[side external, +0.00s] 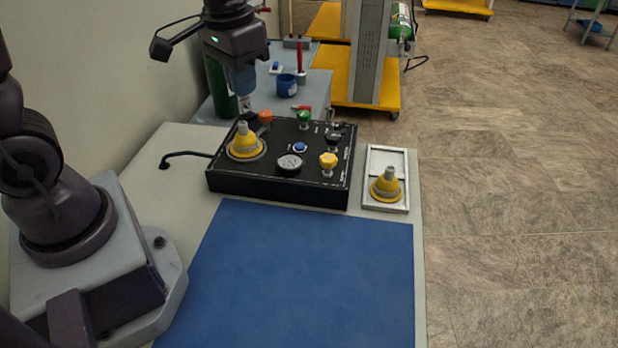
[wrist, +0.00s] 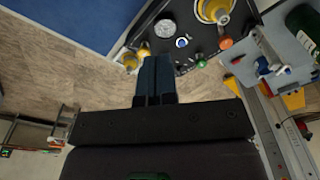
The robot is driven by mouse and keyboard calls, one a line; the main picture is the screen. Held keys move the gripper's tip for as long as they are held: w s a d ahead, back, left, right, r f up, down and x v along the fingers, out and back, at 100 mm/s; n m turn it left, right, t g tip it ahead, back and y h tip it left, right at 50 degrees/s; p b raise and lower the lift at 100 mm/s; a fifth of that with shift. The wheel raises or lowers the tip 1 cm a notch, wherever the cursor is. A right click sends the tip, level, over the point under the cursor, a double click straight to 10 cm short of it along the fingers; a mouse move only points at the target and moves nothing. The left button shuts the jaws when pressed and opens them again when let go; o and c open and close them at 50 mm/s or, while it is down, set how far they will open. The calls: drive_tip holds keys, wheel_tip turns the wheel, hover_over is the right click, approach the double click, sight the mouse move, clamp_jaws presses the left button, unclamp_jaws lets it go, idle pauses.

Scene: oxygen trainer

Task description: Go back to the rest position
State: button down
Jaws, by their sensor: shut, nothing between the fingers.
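My gripper (side external: 242,92) is raised above the far left part of the black control panel (side external: 278,196) in the side view. In the wrist view its two blue fingers (wrist: 154,62) are together, with nothing between them. The panel carries a large yellow cone-shaped fitting (side external: 244,143), a gauge (side external: 289,165), a blue button (side external: 300,147), and yellow (side external: 328,160), green (side external: 304,117) and orange (side external: 265,116) knobs. A second yellow cone-shaped fitting (side external: 386,187) stands in a pale tray (side external: 401,156) right of the panel.
A blue mat (side external: 300,270) lies clear in front of the panel. Behind it, a grey table (side external: 318,87) holds a blue cup (side external: 287,85), a red-handled item (side external: 300,58) and a green cylinder (side external: 218,90). A yellow cart (side external: 375,88) stands farther back. Open floor lies to the right.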

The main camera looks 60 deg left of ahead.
drive_tip(key=s+d+r+m+t, duration=0.1)
drive_tip(key=s+d+r+t, duration=0.2)
drive_tip(key=s+r, duration=0.5)
drive_tip(key=shift+s+d+r+t, duration=0.3)
drive_tip(key=shift+s+t, duration=0.6)
drive_tip(key=shift+s, duration=0.25)
idle(1.4)
